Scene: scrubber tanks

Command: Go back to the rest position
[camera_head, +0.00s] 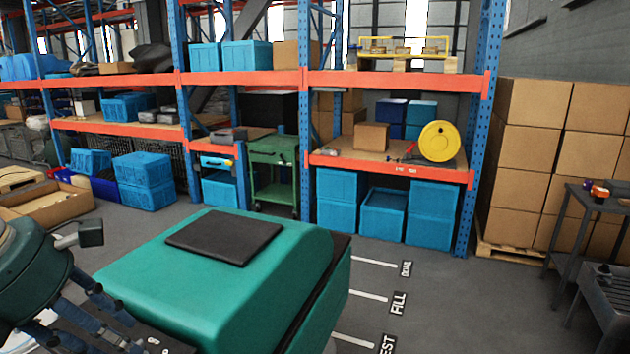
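On the floor right of centre are white lines with black labels. The label at the bottom edge (387,344) is cut off and reads "EST". Behind it is a label reading "FILL" (398,303), and behind that a smaller label (406,268) that is hard to read. A large teal machine body (220,275) with a black pad (225,237) on top fills the lower middle, just left of these lines.
Racks with orange beams (390,165) and blue bins (383,213) line the back. A green cart (272,175), stacked cartons (525,160) and a grey table (590,205) stand around clear floor.

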